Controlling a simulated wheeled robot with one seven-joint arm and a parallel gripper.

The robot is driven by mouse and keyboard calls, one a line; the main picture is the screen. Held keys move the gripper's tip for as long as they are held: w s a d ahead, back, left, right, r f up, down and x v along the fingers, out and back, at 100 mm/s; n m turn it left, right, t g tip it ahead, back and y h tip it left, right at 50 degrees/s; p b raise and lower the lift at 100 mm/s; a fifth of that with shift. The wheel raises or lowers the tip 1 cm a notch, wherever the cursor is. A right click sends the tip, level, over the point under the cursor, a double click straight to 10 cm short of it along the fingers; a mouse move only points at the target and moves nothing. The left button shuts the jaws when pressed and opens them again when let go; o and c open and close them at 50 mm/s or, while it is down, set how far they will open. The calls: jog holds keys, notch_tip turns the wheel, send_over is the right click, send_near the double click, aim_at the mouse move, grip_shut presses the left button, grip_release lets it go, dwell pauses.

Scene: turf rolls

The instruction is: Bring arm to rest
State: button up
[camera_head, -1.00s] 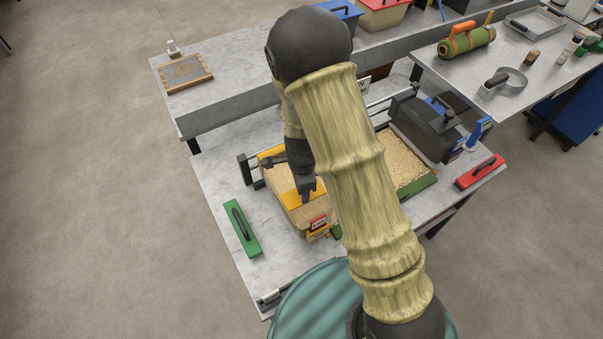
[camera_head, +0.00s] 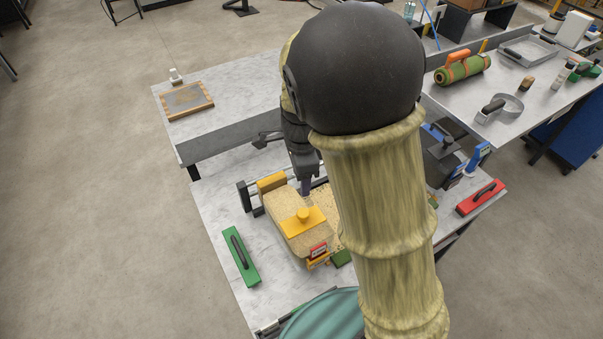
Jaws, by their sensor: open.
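My gripper (camera_head: 304,188) hangs over the far right part of a tan, grain-filled tray (camera_head: 287,208) on the marble-topped table (camera_head: 223,210). Its jaws are open and appear empty, though the fingertips are small and partly dark against the background. A yellow block with a round knob (camera_head: 303,220) lies on the tray's fill, in front of my gripper and apart from it. My arm crosses the middle of the view and hides the right part of the tray area.
A dark machine (camera_head: 440,160) stands behind my arm. A back bench holds a wooden board (camera_head: 187,100). A right table holds a green roll (camera_head: 462,68).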

jog(key=shift+r, duration=0.3)
jog(key=shift+d, duration=0.1)
jog(key=s+d+n+t, duration=0.2)
jog(key=s+d+n, duration=0.7)
jog(key=d+n, duration=0.3)
jog(key=n, duration=0.3)
jog(key=shift+s+d+r+n+t, duration=0.2)
jog(key=shift+d+r+n+t, duration=0.1)
jog(key=shift+d+r, duration=0.1)
jog(key=shift+w, duration=0.1)
